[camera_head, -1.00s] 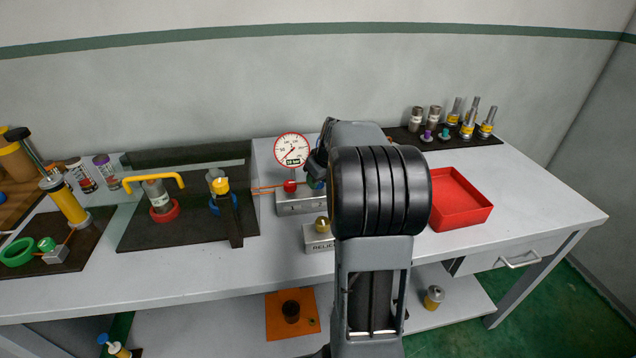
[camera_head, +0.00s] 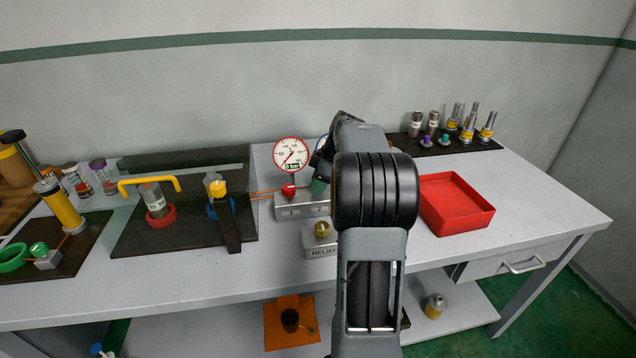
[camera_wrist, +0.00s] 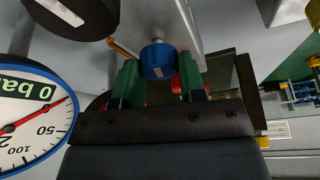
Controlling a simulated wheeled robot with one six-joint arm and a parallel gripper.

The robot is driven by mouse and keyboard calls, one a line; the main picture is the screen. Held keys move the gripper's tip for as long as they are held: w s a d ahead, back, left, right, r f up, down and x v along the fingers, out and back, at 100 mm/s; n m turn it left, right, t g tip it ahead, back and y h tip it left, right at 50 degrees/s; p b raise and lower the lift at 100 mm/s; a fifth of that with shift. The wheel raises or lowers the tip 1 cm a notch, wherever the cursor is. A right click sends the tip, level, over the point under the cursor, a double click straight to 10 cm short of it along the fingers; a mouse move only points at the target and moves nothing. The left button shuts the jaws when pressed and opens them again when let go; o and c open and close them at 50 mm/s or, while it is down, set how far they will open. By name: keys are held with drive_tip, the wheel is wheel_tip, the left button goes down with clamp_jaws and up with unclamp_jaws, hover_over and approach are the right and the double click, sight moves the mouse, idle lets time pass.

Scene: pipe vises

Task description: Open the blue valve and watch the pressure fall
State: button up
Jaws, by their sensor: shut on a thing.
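The blue valve knob (camera_wrist: 158,60) shows in the wrist view, under a pale metal block (camera_wrist: 170,20). My gripper (camera_wrist: 157,76) has its green fingers on either side of the knob and is shut on it. In the head view my arm hides the knob, and only a green finger (camera_head: 318,186) shows beside the valve block (camera_head: 300,206). A red-rimmed gauge (camera_head: 291,154) stands behind the block and also reads 0 bar. A red knob (camera_head: 289,191) sits on the block.
A block marked RELIEF (camera_head: 321,242) with a brass knob stands just in front of the valve block. A red tray (camera_head: 456,206) lies to the right. A dark mat (camera_head: 180,238) with clamps and cylinders is to the left. Several fittings stand on a black mat (camera_head: 485,142) at back right.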

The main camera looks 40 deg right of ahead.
drive_tip(key=shift+n, duration=0.4)
idle(0.3)
drive_tip(key=o, duration=0.9)
drive_tip(key=p+v, duration=0.1)
drive_tip(key=v, duration=0.6)
drive_tip(key=p+v, duration=0.1)
drive_tip(key=v, duration=0.5)
drive_tip(key=shift+w+d+r, duration=0.1)
drive_tip(key=shift+d+r, duration=0.1)
drive_tip(key=shift+r, duration=0.2)
